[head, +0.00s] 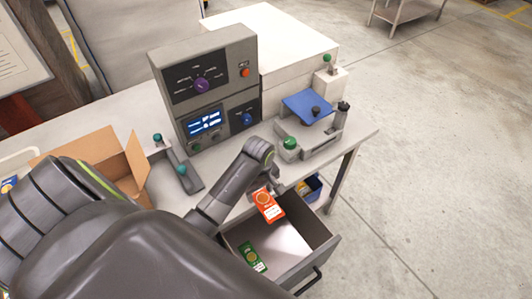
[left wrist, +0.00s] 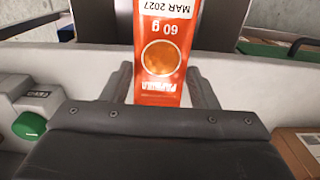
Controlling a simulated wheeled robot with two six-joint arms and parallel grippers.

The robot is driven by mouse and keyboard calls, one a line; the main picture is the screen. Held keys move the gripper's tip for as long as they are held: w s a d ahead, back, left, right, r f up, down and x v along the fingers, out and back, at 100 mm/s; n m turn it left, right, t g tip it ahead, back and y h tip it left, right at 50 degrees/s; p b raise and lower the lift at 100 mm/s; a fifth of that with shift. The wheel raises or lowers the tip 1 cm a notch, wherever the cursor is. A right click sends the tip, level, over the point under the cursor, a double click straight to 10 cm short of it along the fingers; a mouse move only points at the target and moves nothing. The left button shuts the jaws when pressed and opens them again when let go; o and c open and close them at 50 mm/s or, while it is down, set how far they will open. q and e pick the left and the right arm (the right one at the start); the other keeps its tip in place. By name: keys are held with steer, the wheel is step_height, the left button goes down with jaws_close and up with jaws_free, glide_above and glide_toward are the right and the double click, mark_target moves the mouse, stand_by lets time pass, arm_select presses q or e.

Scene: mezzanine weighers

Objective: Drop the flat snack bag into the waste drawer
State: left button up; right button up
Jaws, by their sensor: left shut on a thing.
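The flat snack bag (head: 268,206) is orange with a white label and hangs from my left gripper (head: 262,188). In the left wrist view the bag (left wrist: 166,95) shows "60 g" and an orange disc, and sits between the two fingers of the left gripper (left wrist: 162,84). The gripper is shut on it. The waste drawer (head: 322,255) is pulled out below the worktop, and the bag is over its back part in the head view. A green packet (head: 252,257) lies inside the drawer. My right gripper is not in view.
A grey control box (head: 205,80) with dials stands on the worktop. A scale with a blue plate (head: 307,105) is at the right. An open cardboard box (head: 105,160) is at the left. A blue bin (head: 313,188) shows behind the drawer.

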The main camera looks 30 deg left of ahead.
mark_target(259, 196)
arm_select(q)
steer(key=shift+s+d+f, duration=0.1)
steer(key=shift+s+d, duration=0.05)
steer(key=shift+s, duration=0.15)
step_height(259, 196, down, 4)
steer(key=shift+s+f, duration=0.15)
steer(key=shift+f, duration=0.65)
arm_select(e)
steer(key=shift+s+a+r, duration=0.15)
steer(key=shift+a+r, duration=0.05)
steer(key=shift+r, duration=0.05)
arm_select(q)
steer(key=o, duration=1.1)
steer(key=shift+c, duration=0.2)
